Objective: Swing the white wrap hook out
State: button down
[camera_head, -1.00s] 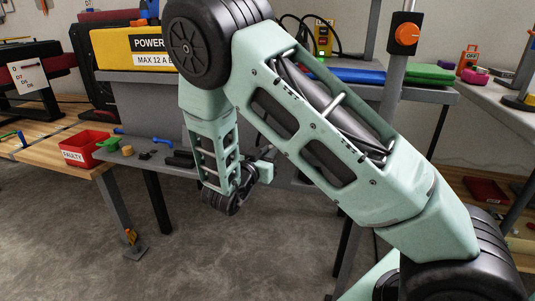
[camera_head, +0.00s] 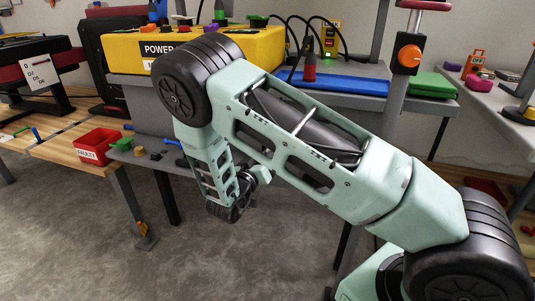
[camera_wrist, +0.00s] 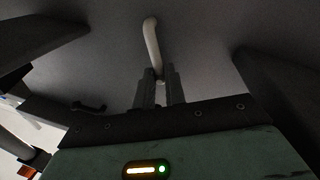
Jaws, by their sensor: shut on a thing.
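The white wrap hook (camera_wrist: 152,45) shows in the wrist view as a pale bent rod coming from a grey surface (camera_wrist: 205,40). Its lower end lies between the fingertips of my gripper (camera_wrist: 160,76), which is shut on it. The two dark fingers stand on either side of the rod's end. In the head view my arm's far end is low in front of the grey bench, and the hook and fingertips cannot be made out there.
A yellow power box (camera_head: 262,48) stands on the grey bench, with a blue mat (camera_head: 345,80) and a green block (camera_head: 432,86) to its right. A red bin (camera_head: 98,145) sits on the left table. Dark slanted supports (camera_wrist: 280,85) flank my gripper in the wrist view.

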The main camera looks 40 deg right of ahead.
jog(key=c, duration=1.5)
grip_release()
jog(key=shift+o, duration=0.2)
jog(key=shift+a, duration=0.1)
jog(key=p+v, duration=0.3)
jog(key=v, duration=1.4)
jog(key=shift+a+p, duration=0.15)
jog(key=shift+p, duration=0.15)
jog(key=shift+s+f, duration=0.1)
jog(key=shift+f, duration=0.05)
